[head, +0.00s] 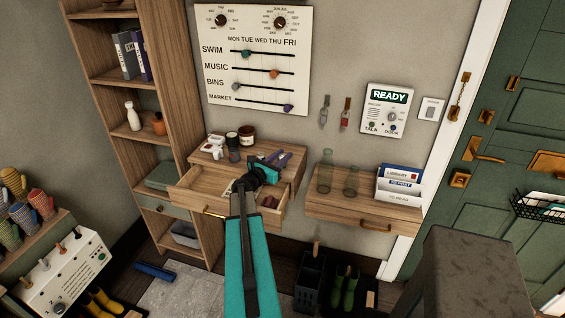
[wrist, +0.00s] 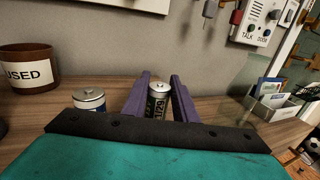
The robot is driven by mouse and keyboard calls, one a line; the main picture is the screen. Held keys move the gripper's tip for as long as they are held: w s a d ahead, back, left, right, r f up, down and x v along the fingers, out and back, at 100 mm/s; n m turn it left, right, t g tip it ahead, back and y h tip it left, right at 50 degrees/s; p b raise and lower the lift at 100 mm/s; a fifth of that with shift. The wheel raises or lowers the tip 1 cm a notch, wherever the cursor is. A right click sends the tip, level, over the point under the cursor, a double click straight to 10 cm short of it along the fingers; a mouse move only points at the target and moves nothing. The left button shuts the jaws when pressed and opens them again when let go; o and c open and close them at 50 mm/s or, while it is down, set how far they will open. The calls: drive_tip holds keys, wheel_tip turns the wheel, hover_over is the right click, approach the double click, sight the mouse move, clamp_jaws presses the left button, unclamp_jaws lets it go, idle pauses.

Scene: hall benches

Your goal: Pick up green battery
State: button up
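The green battery (wrist: 158,101) has a silver top and stands upright between the two purple fingers of my gripper (wrist: 160,84) in the wrist view. Little or no gap shows between it and the fingers, but I cannot tell whether they press on it. Its lower part is hidden behind the dark bar of my gripper. In the head view my gripper (head: 278,158) is low over the wooden cabinet top (head: 207,165); I cannot make out the green battery there.
Another battery (wrist: 89,100) with a blue label stands to the left, near a brown cup marked USED (wrist: 27,70). An open drawer (head: 200,200) is below my arm. Glass jars (head: 325,172) and a letter holder (head: 398,185) stand on the right shelf.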

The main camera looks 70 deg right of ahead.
sight(283, 155)
clamp_jaws()
drive_tip(key=shift+r, duration=0.2)
drive_tip(key=shift+r+b, duration=0.6)
drive_tip(key=shift+r, duration=0.2)
drive_tip(key=shift+s+a+r+b, duration=0.15)
drive_tip(key=shift+r+b, duration=0.25)
drive_tip(key=shift+r, duration=0.4)
drive_tip(key=s+a+r+p, duration=0.1)
drive_tip(key=s+a+p, duration=0.1)
drive_tip(key=a, duration=1.1)
drive_tip(key=shift+a+r+p, duration=0.15)
drive_tip(key=shift+r+p, duration=0.2)
drive_tip(key=shift+p, duration=0.15)
drive_tip(key=shift+a+p, duration=0.15)
drive_tip(key=shift+p, duration=0.25)
